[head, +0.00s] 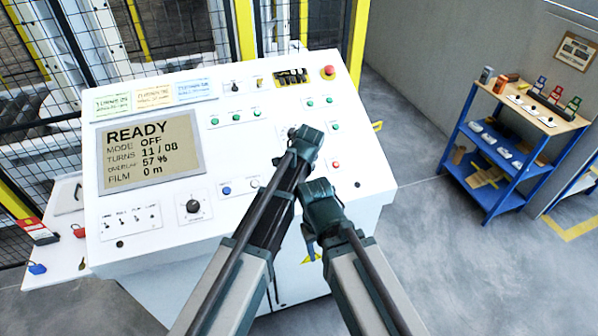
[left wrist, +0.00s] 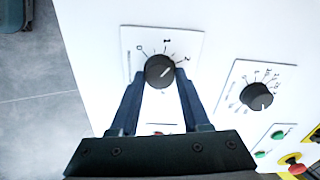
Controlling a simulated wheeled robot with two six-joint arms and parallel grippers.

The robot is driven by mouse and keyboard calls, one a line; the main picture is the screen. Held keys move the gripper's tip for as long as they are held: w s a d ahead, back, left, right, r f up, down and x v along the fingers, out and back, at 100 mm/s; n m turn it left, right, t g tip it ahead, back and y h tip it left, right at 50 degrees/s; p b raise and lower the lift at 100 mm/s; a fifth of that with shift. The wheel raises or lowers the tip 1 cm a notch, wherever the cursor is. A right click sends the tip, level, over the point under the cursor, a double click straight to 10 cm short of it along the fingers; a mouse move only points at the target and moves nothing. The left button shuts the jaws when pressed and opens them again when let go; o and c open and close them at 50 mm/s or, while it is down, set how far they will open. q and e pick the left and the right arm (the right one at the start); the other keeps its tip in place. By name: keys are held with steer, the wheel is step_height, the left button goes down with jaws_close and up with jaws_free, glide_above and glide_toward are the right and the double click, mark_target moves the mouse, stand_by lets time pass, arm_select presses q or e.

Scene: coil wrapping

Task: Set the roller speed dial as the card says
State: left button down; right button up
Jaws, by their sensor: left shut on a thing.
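My left gripper (left wrist: 160,88) has its two dark fingers shut on a black round dial knob (left wrist: 157,69) on a white plate. The knob's white pointer line points up and right, and marks 0, 1 and seemingly 2 are around it. The dial's name cannot be read. In the head view my left wrist (head: 305,143) is over the right part of the white console and hides this dial. Green, yellow and blue cards (head: 153,96) lie along the console's top left; their small text is unreadable. My right gripper (head: 312,240) hangs at the console's front; its fingers are unclear.
The console's screen (head: 150,150) reads READY, MODE OFF, TURNS 11 / 08, FILM 0 m. A second black dial (left wrist: 257,96) is beside the held one. A red emergency button (head: 328,72) is at the top right. A blue shelf cart (head: 490,150) stands well to the right.

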stand_by(0.3)
arm_select(q)
steer(key=shift+c, duration=1.9)
jaws_free()
steer(key=shift+r, duration=0.1)
steer(key=a+p+v, duration=0.1)
steer(key=p+v, duration=0.5)
steer(key=v, duration=0.1)
steer(key=shift+d+p, duration=0.4)
steer(key=shift+d, duration=0.15)
steer(key=shift+s+r, duration=0.1)
steer(key=shift+s, duration=0.05)
